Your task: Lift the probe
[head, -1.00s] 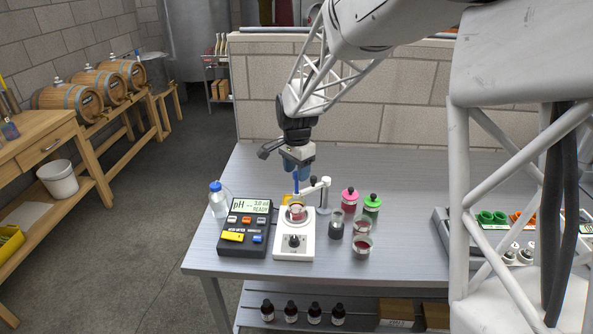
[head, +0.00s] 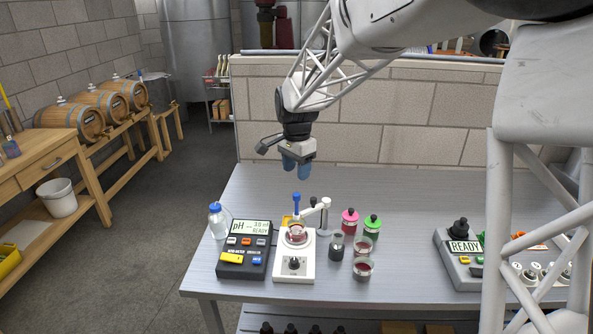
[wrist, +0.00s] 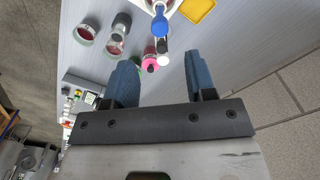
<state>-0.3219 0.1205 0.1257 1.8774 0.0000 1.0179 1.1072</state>
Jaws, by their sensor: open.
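The probe (head: 296,204) has a blue top and stands upright at the white holder arm (head: 315,205), over a beaker of red liquid (head: 296,234) on the white stirrer (head: 293,264). Its lower end is hard to make out. My gripper (head: 296,172) is open and empty above the probe, with a visible gap between its blue fingertips and the blue top. In the wrist view the blue top (wrist: 160,24) shows beyond the open fingers (wrist: 163,78), near the top edge.
A pH meter (head: 244,250) reading READY and a blue-capped bottle (head: 217,222) stand left of the stirrer. Pink-topped (head: 350,221) and green-topped (head: 372,226) bottles and several small glasses (head: 363,270) stand right. A yellow tray (head: 287,221) lies behind. The table's back is clear.

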